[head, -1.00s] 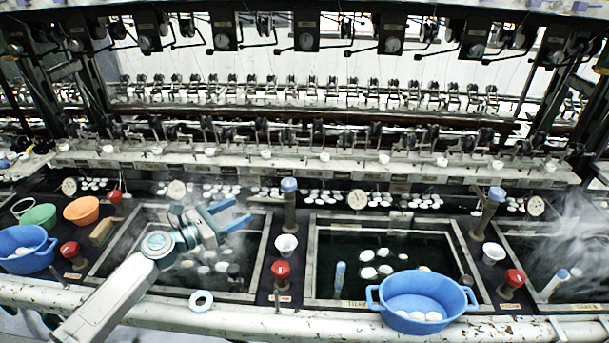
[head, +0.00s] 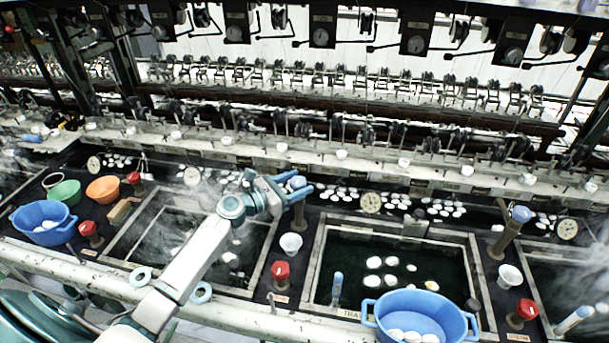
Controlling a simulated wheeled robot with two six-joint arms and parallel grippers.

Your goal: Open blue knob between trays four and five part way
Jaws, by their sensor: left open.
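A blue knob (head: 297,182) tops a brown post between the two dark water trays, the left tray (head: 120,238) and the middle tray (head: 312,268). My left gripper (head: 304,185) is open, its blue fingers at the knob and partly covering it. I cannot tell whether the fingers touch the knob. A second blue knob (head: 521,214) stands on a post right of the middle tray. The tray label on the front edge is too small to read fully. My right gripper is not in view.
A blue basin (head: 420,308) with white cocoons sits at the front of the middle tray. Red knobs (head: 280,270) and white cups (head: 291,242) stand between trays. Another blue basin (head: 43,215), a green bowl (head: 65,193) and an orange bowl (head: 103,189) are at left. Steam blurs the left tray.

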